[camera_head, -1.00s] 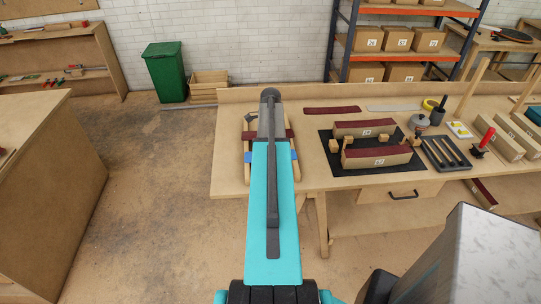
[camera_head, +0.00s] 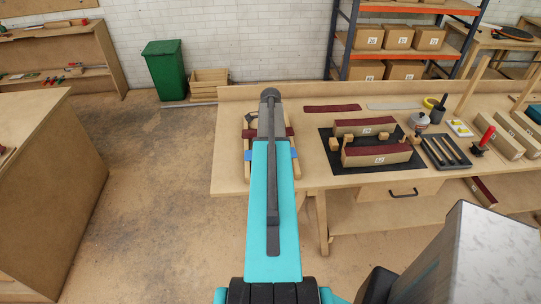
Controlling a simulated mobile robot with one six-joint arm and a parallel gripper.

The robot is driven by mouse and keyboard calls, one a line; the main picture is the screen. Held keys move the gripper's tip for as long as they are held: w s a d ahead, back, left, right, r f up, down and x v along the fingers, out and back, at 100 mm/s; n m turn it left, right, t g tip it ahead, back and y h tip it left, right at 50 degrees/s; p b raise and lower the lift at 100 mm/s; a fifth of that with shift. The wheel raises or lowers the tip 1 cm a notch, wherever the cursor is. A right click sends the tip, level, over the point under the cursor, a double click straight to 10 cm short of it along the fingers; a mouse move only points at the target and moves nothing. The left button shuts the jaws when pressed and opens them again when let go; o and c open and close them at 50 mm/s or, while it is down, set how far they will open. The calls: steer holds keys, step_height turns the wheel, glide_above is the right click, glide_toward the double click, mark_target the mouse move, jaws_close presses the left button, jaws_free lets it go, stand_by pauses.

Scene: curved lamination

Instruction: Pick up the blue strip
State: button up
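The blue strip (camera_head: 294,154) lies across a small wooden rack (camera_head: 296,170) at the left end of the workbench. My teal arm covers its middle, so only its two ends show, one on each side of the arm. A dark red strip (camera_head: 290,131) lies across the same rack, farther back. My arm reaches forward over the rack. My gripper is hidden behind the arm, so I cannot see its fingers or whether it touches the blue strip.
The workbench (camera_head: 229,178) holds a black mat (camera_head: 344,169) with curved red-topped wooden forms (camera_head: 378,157). A dark red strip (camera_head: 332,109) and a grey strip (camera_head: 395,107) lie behind. A tray of tools (camera_head: 446,152) stands to the right. Bare floor lies left of the bench.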

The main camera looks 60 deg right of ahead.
steer(key=shift+f, duration=0.2)
stand_by(0.3)
steer(key=c, duration=1.1)
steer(key=shift+r, duration=0.1)
steer(key=shift+r+b, duration=0.75)
steer(key=shift+r, duration=0.6)
steer(key=s+r+b, duration=0.2)
steer(key=s+b, duration=0.3)
steer(key=s, duration=1.1)
steer(key=shift+r, duration=0.3)
